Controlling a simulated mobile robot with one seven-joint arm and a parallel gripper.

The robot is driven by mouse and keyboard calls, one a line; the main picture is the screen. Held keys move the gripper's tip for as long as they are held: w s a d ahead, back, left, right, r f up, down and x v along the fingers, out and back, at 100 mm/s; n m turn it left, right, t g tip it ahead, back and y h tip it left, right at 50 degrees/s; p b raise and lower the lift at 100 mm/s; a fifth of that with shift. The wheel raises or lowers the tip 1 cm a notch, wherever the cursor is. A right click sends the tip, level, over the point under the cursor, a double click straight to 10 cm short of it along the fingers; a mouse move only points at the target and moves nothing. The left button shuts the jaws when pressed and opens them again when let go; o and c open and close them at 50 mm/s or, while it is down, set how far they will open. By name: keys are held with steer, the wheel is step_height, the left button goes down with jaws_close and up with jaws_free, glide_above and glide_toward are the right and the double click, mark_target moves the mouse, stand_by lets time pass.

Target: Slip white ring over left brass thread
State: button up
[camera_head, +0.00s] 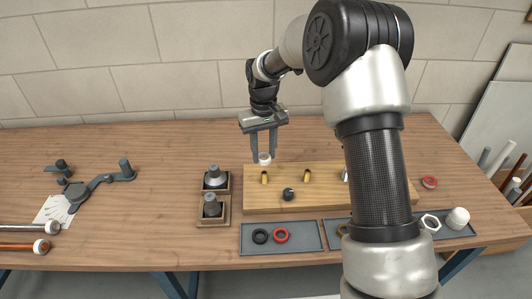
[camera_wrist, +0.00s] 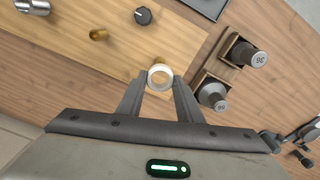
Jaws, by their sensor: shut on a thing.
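My gripper (camera_head: 264,156) is shut on the white ring (camera_head: 265,161) and holds it at its fingertips. The left brass thread (camera_head: 264,178) stands on the wooden board (camera_head: 234,196), just below the ring in the head view. In the wrist view my gripper (camera_wrist: 160,82) grips the ring (camera_wrist: 160,88) from both sides, and brass shows just past its upper edge. The ring appears above or beside the thread; I cannot tell the exact gap. A second brass thread (camera_head: 307,176) stands to the right and shows in the wrist view (camera_wrist: 98,34).
A black knob (camera_head: 288,194) and a chrome fitting (camera_wrist: 33,6) are on the board. Two marked weights (camera_head: 214,177) in wooden holders stand left of it. A grey tray (camera_head: 266,249) with a black ring and a red ring (camera_head: 281,235) lies in front.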

mark_target(264, 172)
steer(key=shift+f+b, duration=1.85)
steer(key=shift+f, duration=1.3)
steer(key=o, duration=1.9)
steer(key=shift+r+p, duration=1.7)
steer(key=shift+r, duration=0.85)
